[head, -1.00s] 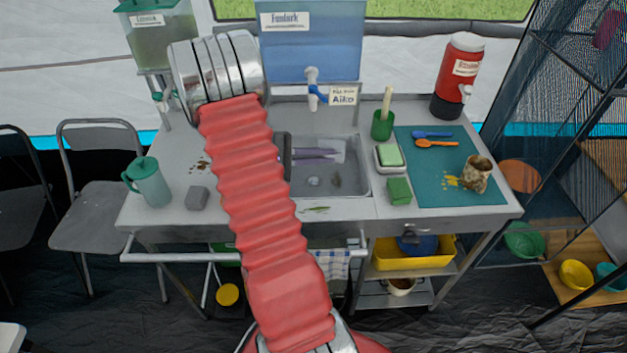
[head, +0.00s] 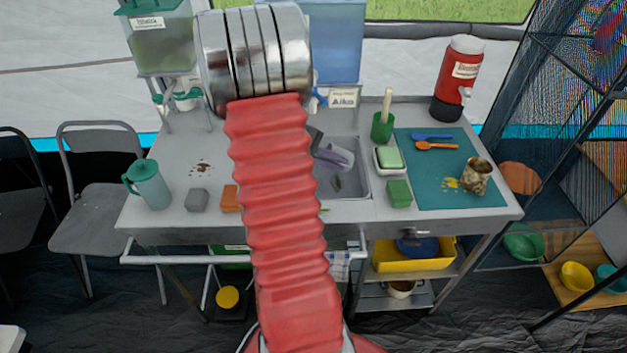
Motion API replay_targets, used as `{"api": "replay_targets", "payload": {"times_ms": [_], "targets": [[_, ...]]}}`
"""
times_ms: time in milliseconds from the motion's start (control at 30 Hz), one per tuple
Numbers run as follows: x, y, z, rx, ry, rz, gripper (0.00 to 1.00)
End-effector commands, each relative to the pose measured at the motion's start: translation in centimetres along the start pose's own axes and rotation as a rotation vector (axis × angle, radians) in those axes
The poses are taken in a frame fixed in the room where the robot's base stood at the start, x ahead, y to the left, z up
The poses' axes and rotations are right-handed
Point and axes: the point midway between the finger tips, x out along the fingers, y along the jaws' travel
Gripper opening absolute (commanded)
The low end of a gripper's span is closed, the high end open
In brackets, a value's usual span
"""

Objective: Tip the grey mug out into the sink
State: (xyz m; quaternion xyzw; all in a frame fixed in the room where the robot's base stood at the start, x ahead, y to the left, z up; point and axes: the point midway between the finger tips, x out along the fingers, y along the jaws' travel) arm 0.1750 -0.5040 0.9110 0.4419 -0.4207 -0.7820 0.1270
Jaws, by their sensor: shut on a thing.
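The sink (head: 345,188) is a grey metal basin in the middle of the counter, partly hidden by my red arm. A pale grey-lilac mug-like thing (head: 339,155), which I take for the grey mug, is tilted over the sink's far part. My gripper (head: 319,149) shows only as a dark piece beside my arm, at the left end of this thing. It is shut on it. Most of the gripper is hidden behind my arm. I cannot see the mug's contents or any pouring. A small dark spot, perhaps the drain, shows in the sink.
Right of the sink are a green sponge on a dish (head: 389,159), a green block (head: 399,193), a green cup (head: 382,127) and a teal mat (head: 435,190) with spoons and a stained mug (head: 475,178). Left are a teal jug (head: 149,185), grey block (head: 197,200) and orange block (head: 230,198).

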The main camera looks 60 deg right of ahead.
Motion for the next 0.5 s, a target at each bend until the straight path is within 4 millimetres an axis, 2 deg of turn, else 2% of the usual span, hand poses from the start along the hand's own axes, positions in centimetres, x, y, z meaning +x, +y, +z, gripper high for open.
{"api": "replay_targets", "payload": {"times_ms": [500], "targets": [[1.7,-0.4,0.4,0.082,0.127,-0.212,0.0]]}}
